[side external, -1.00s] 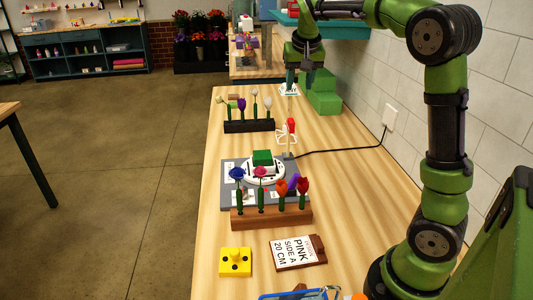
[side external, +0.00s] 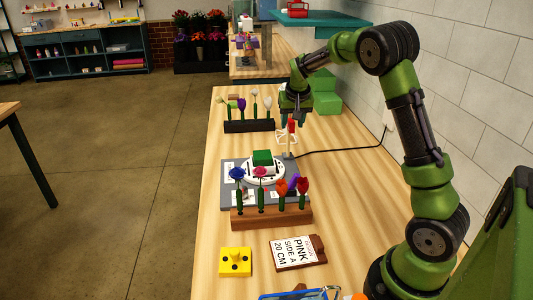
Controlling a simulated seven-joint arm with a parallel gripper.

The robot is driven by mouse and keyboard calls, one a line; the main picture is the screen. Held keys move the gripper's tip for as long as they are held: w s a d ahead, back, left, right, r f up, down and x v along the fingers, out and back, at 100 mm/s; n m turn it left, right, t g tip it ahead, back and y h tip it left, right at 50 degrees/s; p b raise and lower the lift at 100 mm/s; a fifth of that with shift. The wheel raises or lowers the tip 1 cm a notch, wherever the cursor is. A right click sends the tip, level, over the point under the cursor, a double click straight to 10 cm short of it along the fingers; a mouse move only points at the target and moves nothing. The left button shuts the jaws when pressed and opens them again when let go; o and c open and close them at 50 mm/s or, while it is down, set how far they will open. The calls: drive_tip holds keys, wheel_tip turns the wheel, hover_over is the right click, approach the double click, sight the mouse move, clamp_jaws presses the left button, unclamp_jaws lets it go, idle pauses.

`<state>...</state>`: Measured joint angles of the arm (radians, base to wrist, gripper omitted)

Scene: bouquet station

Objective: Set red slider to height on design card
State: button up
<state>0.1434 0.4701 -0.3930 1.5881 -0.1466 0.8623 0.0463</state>
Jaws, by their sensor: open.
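The red slider (side external: 291,126) sits on a thin upright post (side external: 290,146) at the back right of the grey station board (side external: 232,170). My gripper (side external: 291,119) is open, points down and is at or just above the red slider; I cannot tell whether its fingers are around it. The design card (side external: 295,252) lies on a brown holder at the front of the table and reads "PINK SIDE A 20 CM".
A wooden rack (side external: 271,217) of flowers stands in front of the board, and a black rack (side external: 249,127) of flowers stands behind it. A green block (side external: 262,157) sits on the white round dial. A yellow block (side external: 235,262) lies front left. A black cable (side external: 345,150) runs to the wall.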

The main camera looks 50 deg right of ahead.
sight(293, 122)
clamp_jaws()
idle(0.3)
wheel_tip(293, 122, up, 9)
drive_tip(key=shift+f, duration=0.15)
idle(0.3)
drive_tip(key=shift+c, duration=1.6)
unclamp_jaws()
drive_tip(key=o, duration=0.3)
